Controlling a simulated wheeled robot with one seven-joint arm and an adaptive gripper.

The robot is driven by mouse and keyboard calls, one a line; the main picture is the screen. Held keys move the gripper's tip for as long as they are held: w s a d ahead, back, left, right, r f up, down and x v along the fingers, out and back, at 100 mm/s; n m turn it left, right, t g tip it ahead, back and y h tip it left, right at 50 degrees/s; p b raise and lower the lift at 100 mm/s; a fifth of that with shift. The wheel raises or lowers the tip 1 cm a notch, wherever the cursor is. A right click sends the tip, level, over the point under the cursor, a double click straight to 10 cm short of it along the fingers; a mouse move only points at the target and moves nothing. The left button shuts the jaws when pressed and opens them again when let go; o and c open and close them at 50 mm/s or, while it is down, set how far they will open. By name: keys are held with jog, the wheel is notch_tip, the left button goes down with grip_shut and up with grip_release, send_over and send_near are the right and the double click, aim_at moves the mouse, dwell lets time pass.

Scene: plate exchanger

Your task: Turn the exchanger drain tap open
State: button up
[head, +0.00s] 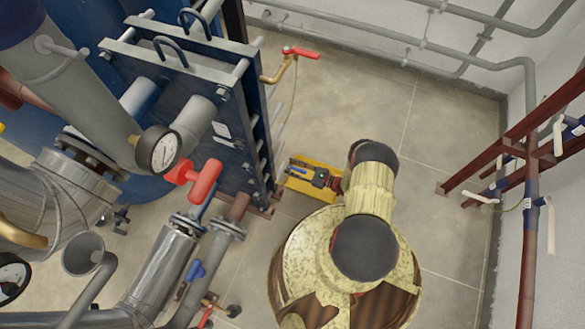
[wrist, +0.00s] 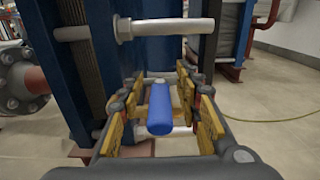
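The blue drain tap handle (wrist: 159,108) is in the middle of the wrist view, its rounded end towards me, low beside the blue exchanger frame. In the head view a small blue piece (head: 298,169), which looks like the same handle, shows at the foot of the exchanger (head: 235,125). My gripper (wrist: 161,92) is open. Its yellow-padded fingers stand on either side of the handle, with a visible gap on each side. In the head view my gripper (head: 309,174) is low at the exchanger's right side. The tap's body is mostly hidden.
A red-handled tap (head: 300,53) with a hose is farther back. A pressure gauge (head: 158,150) and a red valve handle (head: 205,182) stand left. Red pipework (head: 527,235) runs along the right wall. Floor between is clear.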

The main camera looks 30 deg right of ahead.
jog(key=shift+c, duration=1.2)
grip_shut()
